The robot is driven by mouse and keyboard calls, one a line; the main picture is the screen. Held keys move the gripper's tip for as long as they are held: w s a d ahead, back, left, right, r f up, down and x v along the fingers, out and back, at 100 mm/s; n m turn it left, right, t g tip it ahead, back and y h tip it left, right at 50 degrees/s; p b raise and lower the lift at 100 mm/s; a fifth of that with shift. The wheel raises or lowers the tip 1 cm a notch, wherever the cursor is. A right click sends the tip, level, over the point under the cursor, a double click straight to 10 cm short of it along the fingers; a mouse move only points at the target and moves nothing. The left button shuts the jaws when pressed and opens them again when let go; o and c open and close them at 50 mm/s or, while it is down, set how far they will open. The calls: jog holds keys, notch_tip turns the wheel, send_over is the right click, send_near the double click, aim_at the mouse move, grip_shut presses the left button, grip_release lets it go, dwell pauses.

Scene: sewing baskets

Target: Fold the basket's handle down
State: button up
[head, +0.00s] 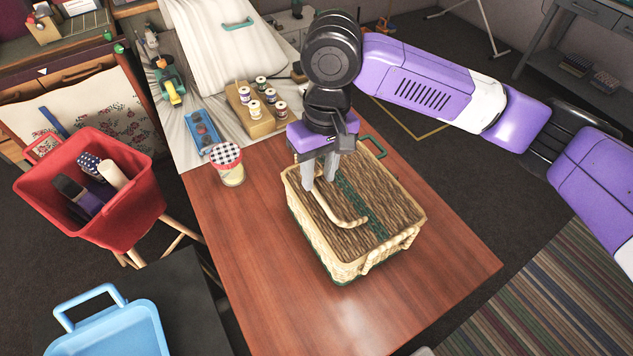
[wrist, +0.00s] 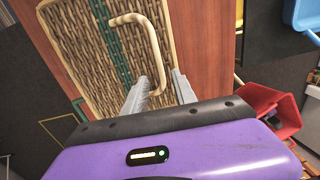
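The wicker basket (head: 325,245) stands on the wooden table with its woven lid (head: 375,195) closed; a green band crosses the lid. The lid's pale, bent handle (head: 343,222) appears low over the lid, but I cannot tell whether it touches it. My gripper (head: 319,178) points down over the lid, its two grey fingers apart. In the wrist view the handle (wrist: 153,45) curves from the lid toward the gap between the fingers (wrist: 160,78), one end near them. I see no clear grip on it. The wrist view also shows the lid (wrist: 85,60).
A jar with a checked lid (head: 229,165) stands left of the basket. A wooden spool holder (head: 262,124) and a blue tray (head: 202,133) are behind. A red bin (head: 125,215) stands off the table's left side. The table front (head: 270,310) is clear.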

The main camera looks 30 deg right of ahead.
aim_at(317, 191)
jog(key=shift+a+f, duration=0.1)
jog(key=shift+f, duration=1.65)
grip_shut()
